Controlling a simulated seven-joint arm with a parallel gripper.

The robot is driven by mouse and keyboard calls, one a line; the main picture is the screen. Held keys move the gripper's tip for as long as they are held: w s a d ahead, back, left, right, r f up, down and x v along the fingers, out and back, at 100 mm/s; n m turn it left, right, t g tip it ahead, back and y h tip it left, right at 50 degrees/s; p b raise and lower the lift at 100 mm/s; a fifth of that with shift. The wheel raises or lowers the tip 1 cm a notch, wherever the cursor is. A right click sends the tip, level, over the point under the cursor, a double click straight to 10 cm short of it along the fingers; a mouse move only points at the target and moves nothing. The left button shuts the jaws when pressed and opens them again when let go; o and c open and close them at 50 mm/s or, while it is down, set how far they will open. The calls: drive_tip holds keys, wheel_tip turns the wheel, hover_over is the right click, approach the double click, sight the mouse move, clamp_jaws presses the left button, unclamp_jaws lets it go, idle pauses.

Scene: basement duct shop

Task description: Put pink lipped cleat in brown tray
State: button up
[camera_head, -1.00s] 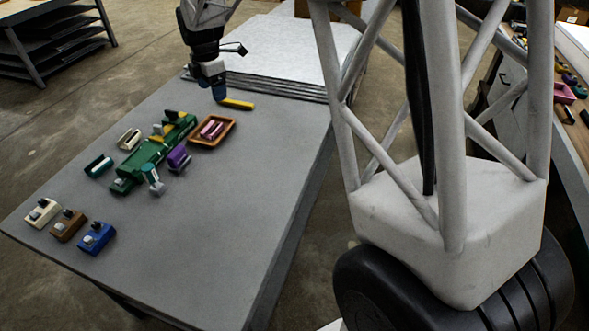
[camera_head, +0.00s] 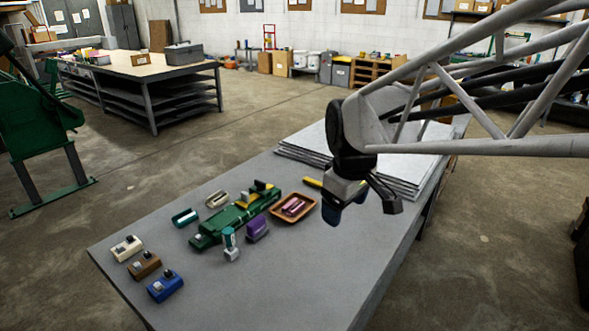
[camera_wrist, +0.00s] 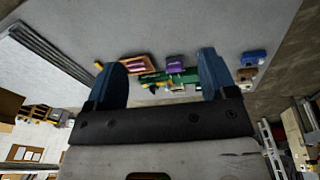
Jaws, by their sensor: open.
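The brown tray (camera_head: 275,213) stands on the grey table, right of the green machine. The pink lipped cleat (camera_head: 293,205) lies inside the tray, seemingly with another pinkish piece close to it; I cannot separate them clearly.
White, brown and blue blocks (camera_head: 166,286) sit at the left front. Grey sheets (camera_head: 385,165) are stacked behind. The right front table is clear.

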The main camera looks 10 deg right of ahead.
drive_tip(key=s+f+m, duration=0.3)
drive_tip(key=s+m, duration=0.4)
drive_tip(key=s, duration=0.8)
drive_tip(key=shift+s+d+m+t, duration=0.2)
drive_tip(key=shift+d+m+t, duration=0.1)
drive_tip(key=shift+d, duration=0.15)
